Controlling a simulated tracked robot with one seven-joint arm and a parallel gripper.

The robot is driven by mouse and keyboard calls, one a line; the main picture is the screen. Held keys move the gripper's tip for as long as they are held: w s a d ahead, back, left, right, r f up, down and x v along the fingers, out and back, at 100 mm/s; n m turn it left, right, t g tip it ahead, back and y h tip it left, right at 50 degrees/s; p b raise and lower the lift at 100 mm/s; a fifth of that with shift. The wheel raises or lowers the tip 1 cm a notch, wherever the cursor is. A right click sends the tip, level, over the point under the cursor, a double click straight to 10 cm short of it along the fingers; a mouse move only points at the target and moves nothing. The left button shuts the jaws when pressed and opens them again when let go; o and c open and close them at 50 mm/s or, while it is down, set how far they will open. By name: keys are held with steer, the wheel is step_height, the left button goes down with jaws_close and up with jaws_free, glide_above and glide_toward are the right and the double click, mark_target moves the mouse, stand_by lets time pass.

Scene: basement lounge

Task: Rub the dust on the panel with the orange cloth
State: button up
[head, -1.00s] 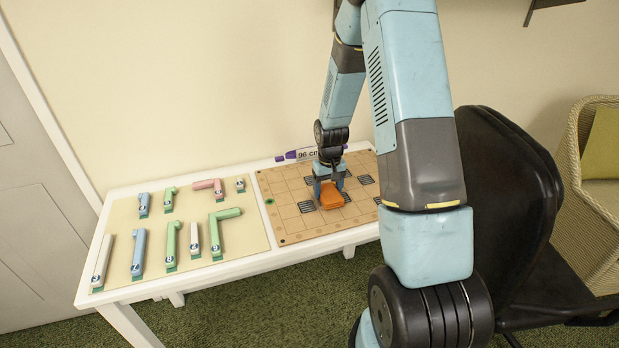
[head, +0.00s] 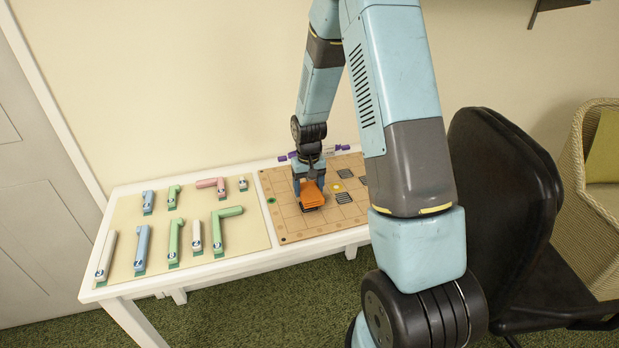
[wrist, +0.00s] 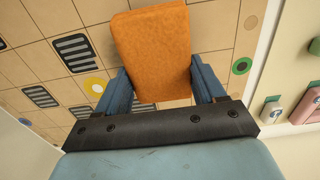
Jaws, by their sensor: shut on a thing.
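The orange cloth (head: 311,194) is a thick block-like pad. My gripper (head: 310,187) is shut on it, over the left part of the tan panel (head: 288,222). In the wrist view the cloth (wrist: 152,50) sits between the two blue fingers of my gripper (wrist: 165,85), with the gridded panel (wrist: 215,15) behind it. I cannot tell whether the cloth touches the panel. Dark striped patches show on the panel, one of them (wrist: 75,47) left of the cloth in the wrist view. I cannot make out dust for certain; the cloth hides part of the surface.
The panel lies on a white table (head: 215,268), beside a beige board (head: 190,257) with several coloured pipe-like pieces. A purple-ended item (head: 342,148) lies at the panel's back edge. A black chair (head: 500,200) stands close to the table's right.

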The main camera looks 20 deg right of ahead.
mark_target(309, 187)
steer(key=shift+r, duration=2.65)
